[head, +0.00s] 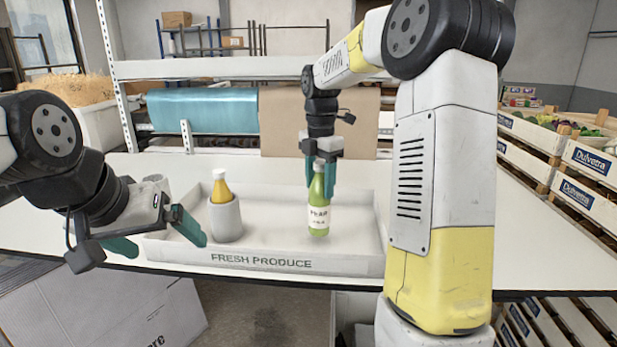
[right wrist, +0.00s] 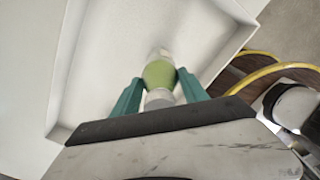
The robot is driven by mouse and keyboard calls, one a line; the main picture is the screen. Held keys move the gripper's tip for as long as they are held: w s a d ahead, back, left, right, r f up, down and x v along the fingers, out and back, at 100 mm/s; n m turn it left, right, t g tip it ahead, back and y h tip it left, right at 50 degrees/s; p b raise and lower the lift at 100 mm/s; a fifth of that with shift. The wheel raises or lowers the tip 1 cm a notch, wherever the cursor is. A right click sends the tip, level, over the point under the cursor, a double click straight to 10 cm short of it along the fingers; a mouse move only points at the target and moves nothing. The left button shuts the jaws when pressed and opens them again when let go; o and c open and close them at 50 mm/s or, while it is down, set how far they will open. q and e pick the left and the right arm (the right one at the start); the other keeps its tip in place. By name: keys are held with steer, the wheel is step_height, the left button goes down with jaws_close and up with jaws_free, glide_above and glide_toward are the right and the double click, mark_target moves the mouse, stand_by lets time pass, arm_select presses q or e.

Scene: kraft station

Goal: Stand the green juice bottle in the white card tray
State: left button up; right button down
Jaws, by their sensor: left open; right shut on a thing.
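The green juice bottle (head: 319,215) is upright over the right half of the white card tray (head: 262,262), which is lettered FRESH PRODUCE. My right gripper (head: 322,180) is shut on the bottle near its neck, from above. The right wrist view also shows the bottle (right wrist: 159,75) between the teal fingers of my right gripper (right wrist: 160,90), with the tray (right wrist: 105,65) below. I cannot tell whether the bottle's base touches the tray floor. My left gripper (head: 160,238) is open and empty at the tray's front left corner.
Behind are a blue roll (head: 205,108) and a brown kraft sheet (head: 275,125). Dulvetta crates (head: 580,170) stand at the right. The table (head: 550,250) is clear at right.

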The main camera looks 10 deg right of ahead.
steer(key=shift+f, duration=1.15)
steer(key=c, duration=0.5)
jaws_free()
steer(key=shift+f, duration=0.1)
step_height(320, 180, up, 12)
steer(key=shift+r, duration=0.55)
